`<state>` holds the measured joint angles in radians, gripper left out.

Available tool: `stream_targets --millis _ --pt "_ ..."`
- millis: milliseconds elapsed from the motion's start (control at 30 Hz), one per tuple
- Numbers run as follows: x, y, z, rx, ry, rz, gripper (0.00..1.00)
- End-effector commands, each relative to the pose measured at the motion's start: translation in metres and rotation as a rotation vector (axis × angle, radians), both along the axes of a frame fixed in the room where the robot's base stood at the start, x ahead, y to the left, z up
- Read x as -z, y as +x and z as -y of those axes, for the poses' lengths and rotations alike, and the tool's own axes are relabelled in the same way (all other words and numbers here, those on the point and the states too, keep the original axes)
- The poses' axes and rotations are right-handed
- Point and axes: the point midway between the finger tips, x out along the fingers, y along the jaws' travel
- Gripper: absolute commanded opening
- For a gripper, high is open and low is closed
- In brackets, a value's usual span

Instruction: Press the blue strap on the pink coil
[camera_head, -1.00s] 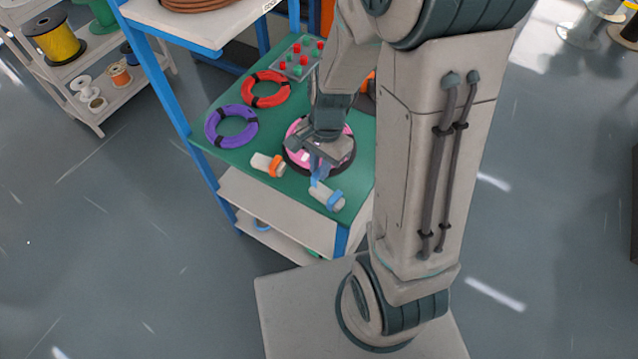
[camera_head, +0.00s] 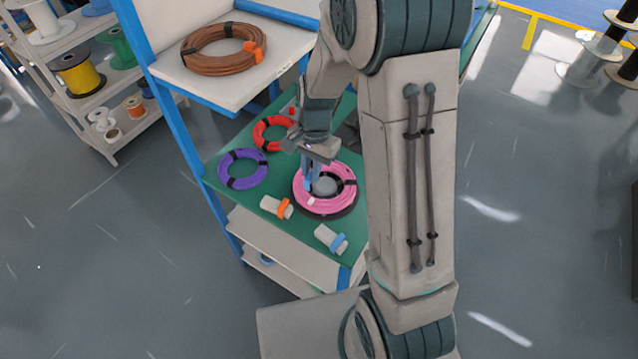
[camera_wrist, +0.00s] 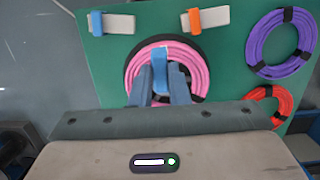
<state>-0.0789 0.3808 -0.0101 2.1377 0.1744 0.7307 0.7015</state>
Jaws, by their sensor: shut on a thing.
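The pink coil (camera_head: 318,207) lies flat on a round dark base on the green tabletop; it also shows in the wrist view (camera_wrist: 203,82). My gripper (camera_head: 311,178) points down over the coil's left part in the head view. Its fingers in the wrist view (camera_wrist: 160,90) are shut on a blue strap (camera_wrist: 160,62), which stands upright between them and overlaps the coil's ring. Whether the strap touches the coil cannot be told. My fingers and palm hide part of the ring.
A pale block with a blue band (camera_head: 331,239) and one with an orange band (camera_head: 277,207) lie at the table's front edge. A purple coil (camera_head: 226,178) and a red coil (camera_head: 262,133) lie to the left. A brown coil (camera_head: 195,68) rests on the upper shelf.

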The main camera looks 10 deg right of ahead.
Motion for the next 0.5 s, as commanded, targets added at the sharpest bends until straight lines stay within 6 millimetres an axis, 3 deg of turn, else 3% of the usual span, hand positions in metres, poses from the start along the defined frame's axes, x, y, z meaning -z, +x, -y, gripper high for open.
stream_targets --millis 167,500 --pt "0.0 0.008 -0.001 -0.015 -0.001 0.0 0.02" --pt "0.03 0.007 -0.001 -0.015 -0.001 0.0 0.02"
